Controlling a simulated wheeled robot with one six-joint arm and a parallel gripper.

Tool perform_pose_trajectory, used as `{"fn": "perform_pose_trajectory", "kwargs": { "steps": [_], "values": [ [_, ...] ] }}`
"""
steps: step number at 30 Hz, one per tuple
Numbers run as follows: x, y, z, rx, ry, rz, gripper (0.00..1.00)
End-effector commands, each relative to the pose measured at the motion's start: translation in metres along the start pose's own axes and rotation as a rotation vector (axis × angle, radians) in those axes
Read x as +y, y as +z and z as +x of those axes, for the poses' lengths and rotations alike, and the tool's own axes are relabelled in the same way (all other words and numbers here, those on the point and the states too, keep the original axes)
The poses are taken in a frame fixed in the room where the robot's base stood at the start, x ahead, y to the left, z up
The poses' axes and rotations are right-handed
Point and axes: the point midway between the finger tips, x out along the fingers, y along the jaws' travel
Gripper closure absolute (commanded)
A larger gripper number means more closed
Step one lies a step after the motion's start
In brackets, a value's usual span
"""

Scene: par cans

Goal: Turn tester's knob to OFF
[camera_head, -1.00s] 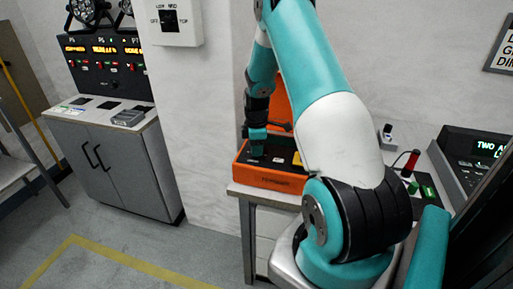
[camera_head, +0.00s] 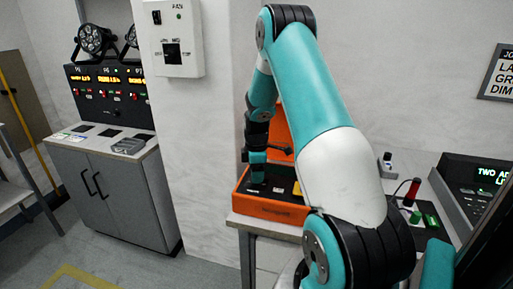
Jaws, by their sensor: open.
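The tester is an orange case (camera_head: 270,208) with a dark top panel and an open orange lid behind it, on a table against the wall. My gripper (camera_head: 257,178) is over the left part of the case's panel, pointing down. The jaws are open, but their tips are small and partly dark against the panel. I cannot make out the tester's knob; the gripper and arm cover part of the panel. I cannot tell whether the fingers touch anything.
A red-topped tool (camera_head: 411,193) and a green block (camera_head: 431,221) lie right of my arm. A console with a green display (camera_head: 476,185) stands at the far right. A white switch box (camera_head: 174,40) hangs on the wall. A grey cabinet (camera_head: 117,190) stands at left.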

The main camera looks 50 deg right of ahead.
Motion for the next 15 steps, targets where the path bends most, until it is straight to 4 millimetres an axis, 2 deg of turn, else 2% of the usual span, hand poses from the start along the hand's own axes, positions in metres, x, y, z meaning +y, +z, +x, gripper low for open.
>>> {"fn": "perform_pose_trajectory", "kwargs": {
  "steps": [9, 15],
  "values": [
    [0.001, 0.0, -0.081, 0.001, 0.007, 0.0, 0.45],
    [0.0, 0.0, -0.124, 0.001, 0.005, 0.0, 0.45]
  ]
}}
